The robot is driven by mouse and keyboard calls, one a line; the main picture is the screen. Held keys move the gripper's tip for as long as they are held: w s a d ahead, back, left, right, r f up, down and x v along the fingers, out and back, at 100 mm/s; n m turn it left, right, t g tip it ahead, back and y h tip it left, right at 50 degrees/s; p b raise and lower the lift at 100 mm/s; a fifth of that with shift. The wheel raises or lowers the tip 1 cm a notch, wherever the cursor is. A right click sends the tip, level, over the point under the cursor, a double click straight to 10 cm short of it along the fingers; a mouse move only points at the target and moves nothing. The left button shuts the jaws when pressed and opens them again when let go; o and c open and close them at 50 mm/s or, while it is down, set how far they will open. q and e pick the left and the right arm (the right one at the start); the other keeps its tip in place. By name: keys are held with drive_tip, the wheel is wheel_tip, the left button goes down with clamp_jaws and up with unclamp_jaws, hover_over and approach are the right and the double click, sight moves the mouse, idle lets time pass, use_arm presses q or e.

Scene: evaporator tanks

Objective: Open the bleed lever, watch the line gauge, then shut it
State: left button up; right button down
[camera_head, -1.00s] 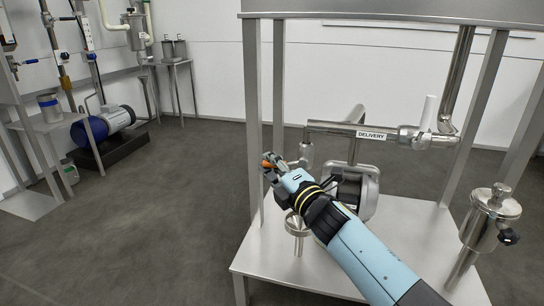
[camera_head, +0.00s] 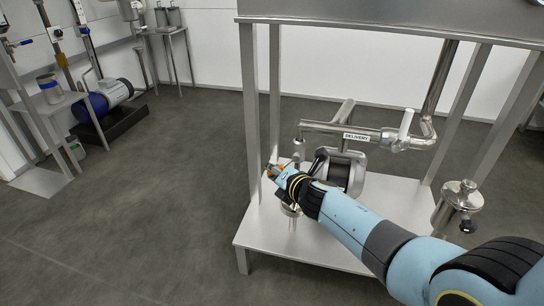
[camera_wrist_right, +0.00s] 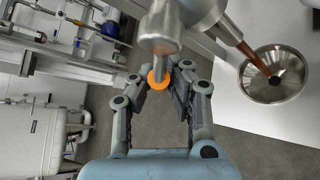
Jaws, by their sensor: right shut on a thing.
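The bleed lever seems to be the small orange-tipped part (camera_wrist_right: 158,80) at the pipe's left end; in the head view it is mostly hidden by my gripper. My right gripper (camera_head: 272,170) has its fingers on either side of it and is shut on it. In the right wrist view my gripper (camera_wrist_right: 160,88) shows both dark finger pads around the orange part. A brown-amber streak (camera_wrist_right: 247,52) runs from a metal spout into a steel funnel (camera_wrist_right: 265,92). No line gauge is readable. My left gripper is not in view.
The steel delivery pipe (camera_head: 320,127) carries a white-handled valve (camera_head: 405,125). A motor (camera_head: 346,172) sits behind my right arm on the steel stand's lower shelf (camera_head: 265,240). A lidded steel canister (camera_head: 455,205) stands at right.

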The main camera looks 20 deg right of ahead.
drive_tip(key=p, duration=0.1)
drive_tip(key=d+n+g+h+p, duration=0.1)
drive_tip(key=p, duration=0.1)
drive_tip(key=shift+s+f, duration=0.25)
drive_tip(key=shift+s, duration=0.05)
use_arm(q)
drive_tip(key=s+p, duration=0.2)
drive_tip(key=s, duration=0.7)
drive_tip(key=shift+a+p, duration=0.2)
drive_tip(key=shift+p, duration=0.2)
use_arm(e)
drive_tip(key=shift+s+d+f+n+g+h, duration=0.45)
drive_tip(key=shift+d+n+g+h, duration=0.1)
drive_tip(key=shift+g+h, duration=0.2)
drive_tip(key=shift+s+d+f+n+g+h, duration=0.3)
drive_tip(key=shift+d+f+n+g+h, duration=0.2)
drive_tip(key=shift+g+h, duration=0.2)
drive_tip(key=c, duration=1.3)
unclamp_jaws()
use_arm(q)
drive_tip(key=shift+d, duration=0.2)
use_arm(e)
drive_tip(key=shift+o, duration=0.2)
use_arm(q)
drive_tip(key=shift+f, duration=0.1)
use_arm(e)
drive_tip(key=shift+a, duration=0.1)
